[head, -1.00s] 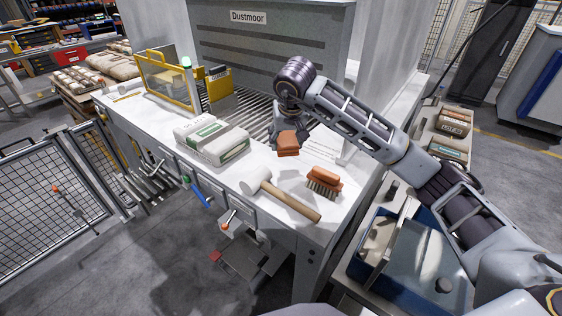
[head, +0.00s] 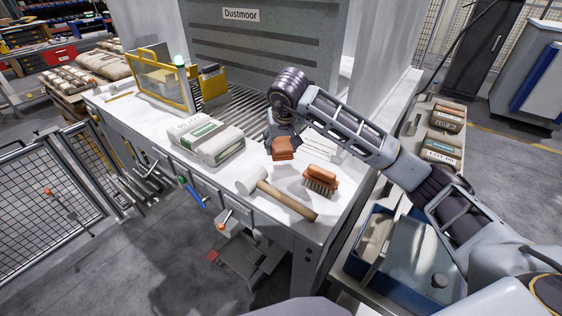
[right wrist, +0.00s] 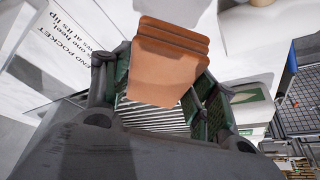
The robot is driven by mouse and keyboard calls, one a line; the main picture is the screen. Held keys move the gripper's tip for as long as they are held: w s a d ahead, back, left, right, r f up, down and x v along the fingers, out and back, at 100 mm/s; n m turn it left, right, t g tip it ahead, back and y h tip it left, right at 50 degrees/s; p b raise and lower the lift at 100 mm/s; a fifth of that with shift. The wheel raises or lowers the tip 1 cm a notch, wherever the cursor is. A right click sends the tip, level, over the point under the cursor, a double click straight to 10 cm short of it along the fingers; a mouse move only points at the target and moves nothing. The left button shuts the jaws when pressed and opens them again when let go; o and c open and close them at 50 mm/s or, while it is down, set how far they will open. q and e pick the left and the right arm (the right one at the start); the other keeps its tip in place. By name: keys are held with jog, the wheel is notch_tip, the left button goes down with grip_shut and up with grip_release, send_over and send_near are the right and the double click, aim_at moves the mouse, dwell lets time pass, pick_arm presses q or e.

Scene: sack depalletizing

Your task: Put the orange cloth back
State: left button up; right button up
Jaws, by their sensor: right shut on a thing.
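The orange cloth (head: 283,149) is a small folded stack. My right gripper (head: 281,138) is shut on it and holds it over the white bench, between the mallet and the roller strip. In the right wrist view the cloth (right wrist: 165,65) shows its layered folds between the green-padded fingers of my gripper (right wrist: 152,88). Whether the cloth touches the bench is hard to tell. My left gripper is not in view.
A brush (head: 321,178) and a mallet (head: 275,192) lie near the bench's front edge. A white sack (head: 208,139) lies left of the cloth. A yellow-framed guard (head: 160,75) stands at the back left. A blue bin (head: 392,285) is at lower right.

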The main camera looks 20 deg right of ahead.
aim_at(280, 167)
jog(key=shift+f, duration=1.45)
jog(key=shift+f+p, duration=0.45)
jog(key=shift+f, duration=1.6)
jog(key=shift+f, duration=0.2)
jog(key=o, duration=1)
jog(key=shift+r, duration=0.2)
